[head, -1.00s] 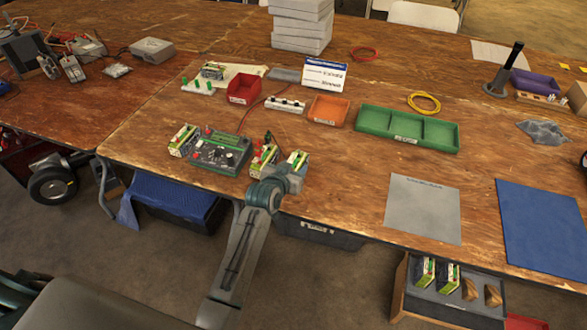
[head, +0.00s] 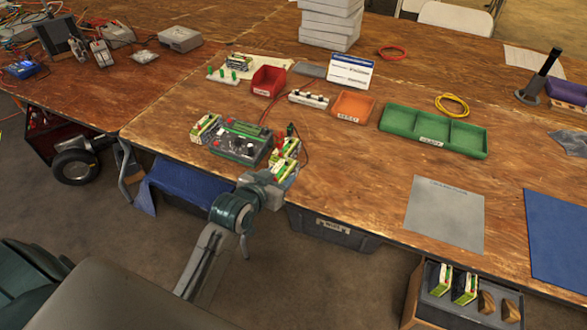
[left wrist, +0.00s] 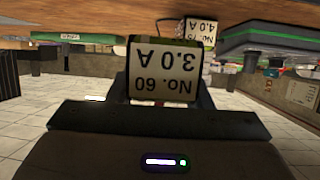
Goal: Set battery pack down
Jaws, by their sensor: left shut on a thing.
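My left gripper (head: 268,186) is shut on a white, green and yellow battery pack (head: 284,169) at the table's front edge. In the left wrist view this pack (left wrist: 168,75) fills the middle, its label "No. 60, 3.0 A" upside down. A second pack (head: 290,147) stands just behind it, at the right side of the green and grey charger (head: 241,143); I cannot tell whether the two touch. A third pack (head: 204,127) stands at the charger's left side. Whether the held pack's underside touches anything is hidden. My right gripper is not in view.
An open drawer (head: 408,300) below the table holds two more packs (head: 454,284) and brown blocks. Red (head: 267,81) and orange (head: 352,106) bins and a green tray (head: 433,131) stand behind. A grey mat (head: 445,213) lies right.

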